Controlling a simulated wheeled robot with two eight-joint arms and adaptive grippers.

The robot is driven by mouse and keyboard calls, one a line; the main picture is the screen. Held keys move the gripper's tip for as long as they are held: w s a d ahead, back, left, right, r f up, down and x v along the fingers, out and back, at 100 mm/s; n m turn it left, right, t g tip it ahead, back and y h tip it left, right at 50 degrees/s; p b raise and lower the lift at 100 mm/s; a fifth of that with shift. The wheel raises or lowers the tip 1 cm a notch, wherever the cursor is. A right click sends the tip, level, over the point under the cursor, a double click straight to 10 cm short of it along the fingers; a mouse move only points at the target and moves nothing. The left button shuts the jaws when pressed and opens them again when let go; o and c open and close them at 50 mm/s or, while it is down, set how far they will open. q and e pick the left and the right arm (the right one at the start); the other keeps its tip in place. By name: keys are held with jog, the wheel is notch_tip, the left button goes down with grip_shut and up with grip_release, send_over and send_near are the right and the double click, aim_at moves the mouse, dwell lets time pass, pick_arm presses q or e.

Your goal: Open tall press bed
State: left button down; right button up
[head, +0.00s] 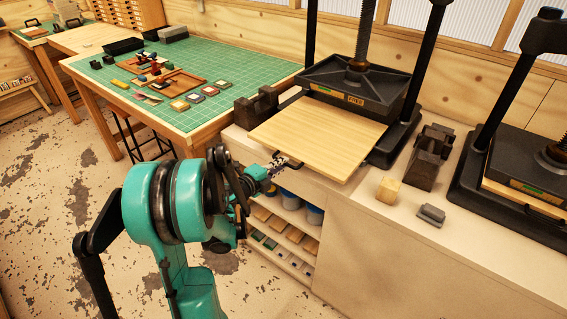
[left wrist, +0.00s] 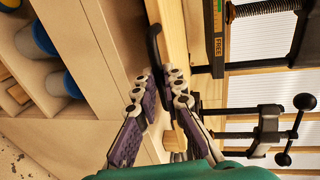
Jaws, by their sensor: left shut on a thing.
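The tall press (head: 352,85) has a black plate, a screw and a label reading "FREE". Its pale wooden bed (head: 318,135) is pulled out of the frame toward me and reaches the cabinet's front edge. A black handle (head: 291,161) is on the bed's front edge. My left gripper (head: 276,164) is at this handle. In the left wrist view, the handle (left wrist: 154,45) runs down between the fingertips (left wrist: 159,80), which are shut on it. The bed's edge (left wrist: 177,45) is just beyond. My right gripper is not in view.
A second press (head: 520,165) stands at the right. A wooden block (head: 388,190), a grey block (head: 431,214) and dark metal pieces (head: 432,155) lie on the cabinet top. Open shelves (head: 285,235) are below the bed. A green-matted table (head: 225,75) is at the left.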

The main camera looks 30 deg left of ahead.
pick_arm(q)
jog(key=c, duration=1.6)
grip_release()
jog(key=v, duration=1.2)
